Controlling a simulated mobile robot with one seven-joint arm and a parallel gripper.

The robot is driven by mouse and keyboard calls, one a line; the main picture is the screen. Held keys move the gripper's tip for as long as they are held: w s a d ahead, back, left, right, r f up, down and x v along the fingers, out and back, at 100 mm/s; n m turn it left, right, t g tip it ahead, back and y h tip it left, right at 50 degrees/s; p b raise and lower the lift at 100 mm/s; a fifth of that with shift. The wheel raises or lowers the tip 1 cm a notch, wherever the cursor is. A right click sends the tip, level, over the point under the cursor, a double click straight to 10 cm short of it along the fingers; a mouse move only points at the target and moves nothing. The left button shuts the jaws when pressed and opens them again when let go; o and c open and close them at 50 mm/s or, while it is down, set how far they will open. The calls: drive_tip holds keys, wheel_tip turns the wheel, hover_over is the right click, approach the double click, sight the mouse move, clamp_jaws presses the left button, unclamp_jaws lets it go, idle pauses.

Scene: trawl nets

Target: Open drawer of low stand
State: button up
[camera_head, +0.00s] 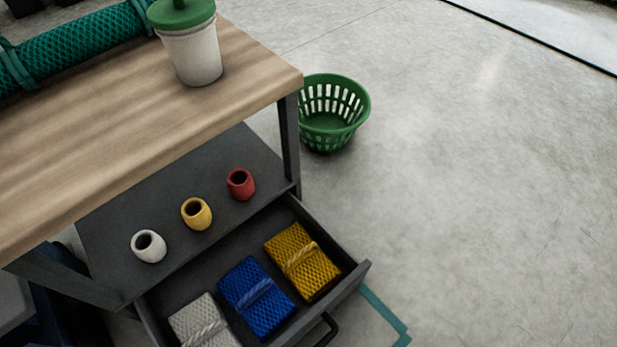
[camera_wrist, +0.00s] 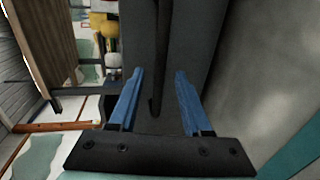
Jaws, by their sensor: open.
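The drawer (camera_head: 357,272) of the low stand (camera_head: 290,140) is pulled out in the head view. It holds a white net bundle (camera_head: 203,325), a blue one (camera_head: 257,297) and a yellow one (camera_head: 302,261). Its dark handle (camera_head: 328,331) is on the front, partly cut off by the bottom edge. In the wrist view my gripper (camera_wrist: 160,76) has its blue fingers apart. The dark handle bar (camera_wrist: 163,45) shows between them, in front of the grey drawer front (camera_wrist: 192,40). Contact with the handle cannot be told. My gripper is outside the head view.
White (camera_head: 149,246), yellow (camera_head: 196,214) and red (camera_head: 241,185) floats stand on the grey shelf above the drawer. A lidded white bucket (camera_head: 192,54) and a green net roll (camera_head: 80,50) are on the wooden top. A green basket (camera_head: 335,112) stands behind. The floor at right is clear.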

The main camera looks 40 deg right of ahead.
drive_tip(key=p+v, duration=0.1)
drive_tip(key=v, duration=0.7)
drive_tip(key=shift+s, duration=0.25)
